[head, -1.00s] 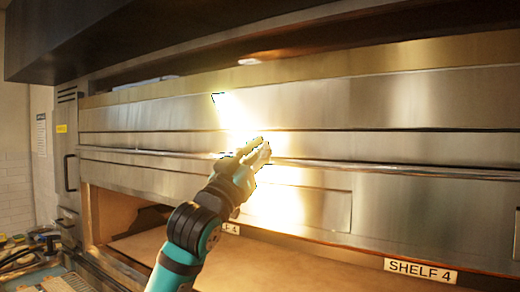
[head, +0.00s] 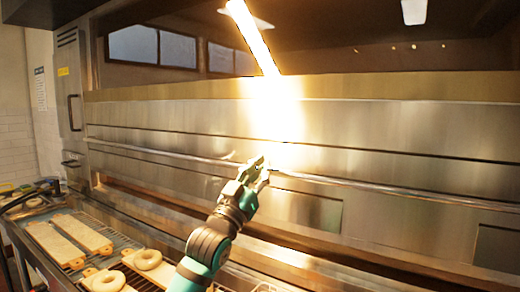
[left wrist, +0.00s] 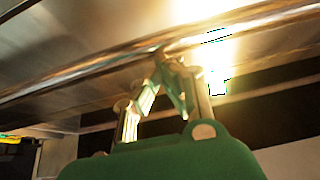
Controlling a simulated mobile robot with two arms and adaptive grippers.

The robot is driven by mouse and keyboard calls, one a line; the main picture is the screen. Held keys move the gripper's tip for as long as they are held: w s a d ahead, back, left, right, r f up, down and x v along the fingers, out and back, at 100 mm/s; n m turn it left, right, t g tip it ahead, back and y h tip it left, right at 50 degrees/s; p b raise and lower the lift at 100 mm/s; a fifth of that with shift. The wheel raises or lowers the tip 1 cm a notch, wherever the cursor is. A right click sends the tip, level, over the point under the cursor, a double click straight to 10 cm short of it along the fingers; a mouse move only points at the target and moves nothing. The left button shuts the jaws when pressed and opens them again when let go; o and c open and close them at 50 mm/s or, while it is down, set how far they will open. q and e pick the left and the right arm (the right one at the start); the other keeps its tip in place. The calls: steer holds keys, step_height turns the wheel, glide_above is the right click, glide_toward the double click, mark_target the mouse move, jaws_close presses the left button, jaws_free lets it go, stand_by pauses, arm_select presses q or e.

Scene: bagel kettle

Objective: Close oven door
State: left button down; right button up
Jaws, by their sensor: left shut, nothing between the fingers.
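The steel oven door (head: 400,140) spans the head view, with a long bar handle (head: 390,192) along it. A narrow dark gap shows beneath the door at the left. My left gripper (head: 258,163) is shut and empty, at the bar in front of a bright glare. In the left wrist view its fingertips (left wrist: 170,62) are just under the bar (left wrist: 100,75); whether they touch it I cannot tell. A dark opening shows below the bar there. My right gripper is not in view.
A side cabinet with a dark handle (head: 72,112) stands at the far left. A dark hood (head: 380,30) is above the oven.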

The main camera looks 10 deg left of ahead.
arm_select(q)
step_height(320, 180, down, 9)
steer(key=b, duration=0.2)
steer(key=shift+w+d+b, duration=0.15)
steer(key=shift+w+b, duration=0.2)
steer(key=shift+b, duration=0.05)
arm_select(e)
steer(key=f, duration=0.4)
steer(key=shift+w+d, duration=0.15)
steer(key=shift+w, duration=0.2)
arm_select(q)
steer(key=shift+r, duration=0.1)
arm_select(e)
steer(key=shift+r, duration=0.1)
